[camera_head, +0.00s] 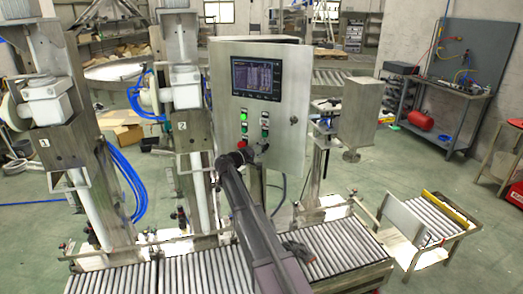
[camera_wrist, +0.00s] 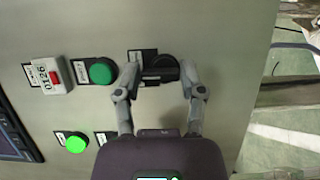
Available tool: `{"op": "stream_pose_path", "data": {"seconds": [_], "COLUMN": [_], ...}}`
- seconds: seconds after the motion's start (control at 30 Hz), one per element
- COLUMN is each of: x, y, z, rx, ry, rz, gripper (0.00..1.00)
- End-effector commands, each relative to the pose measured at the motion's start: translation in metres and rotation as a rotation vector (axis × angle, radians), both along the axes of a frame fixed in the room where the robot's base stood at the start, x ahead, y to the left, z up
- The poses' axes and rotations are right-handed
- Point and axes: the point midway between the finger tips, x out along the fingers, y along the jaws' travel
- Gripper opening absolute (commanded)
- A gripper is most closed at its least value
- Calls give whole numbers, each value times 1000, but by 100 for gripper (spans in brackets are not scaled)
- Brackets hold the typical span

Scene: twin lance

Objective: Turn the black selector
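The black selector (camera_wrist: 162,68) is a dark round knob on the grey panel face, beside a black label, in the wrist view. My gripper (camera_wrist: 159,72) has its two grey fingers spread, one on each side of the selector. The fingertips are close to its edges; whether they touch it I cannot tell. In the head view my gripper (camera_head: 245,155) is at the lower part of the control cabinet's front (camera_head: 282,122). The selector is too small and too covered there to make out clearly.
A lit green button (camera_wrist: 76,144) is lower left. A screen (camera_head: 256,78) is above the controls. Roller conveyors (camera_head: 200,272) run below.

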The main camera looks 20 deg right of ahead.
Motion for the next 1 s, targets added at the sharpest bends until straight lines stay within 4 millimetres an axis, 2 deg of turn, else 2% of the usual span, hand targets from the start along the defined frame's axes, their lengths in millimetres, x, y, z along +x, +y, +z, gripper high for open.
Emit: {"op": "stream_pose_path", "data": {"seconds": [0.03, 0.07, 0.63, 0.87, 1.0], "x": [0, 0, -3, -13, -22], "y": [0, 0, 6, 27, 47], "z": [0, 0, 0, 0, 0], "rx": [0, 0, 0, 0, 0], "ry": [0, 0, 1, 1, 1], "rz": [0, 0, 1, 2, 3], "gripper": [77, 81, 81, 81, 81]}}
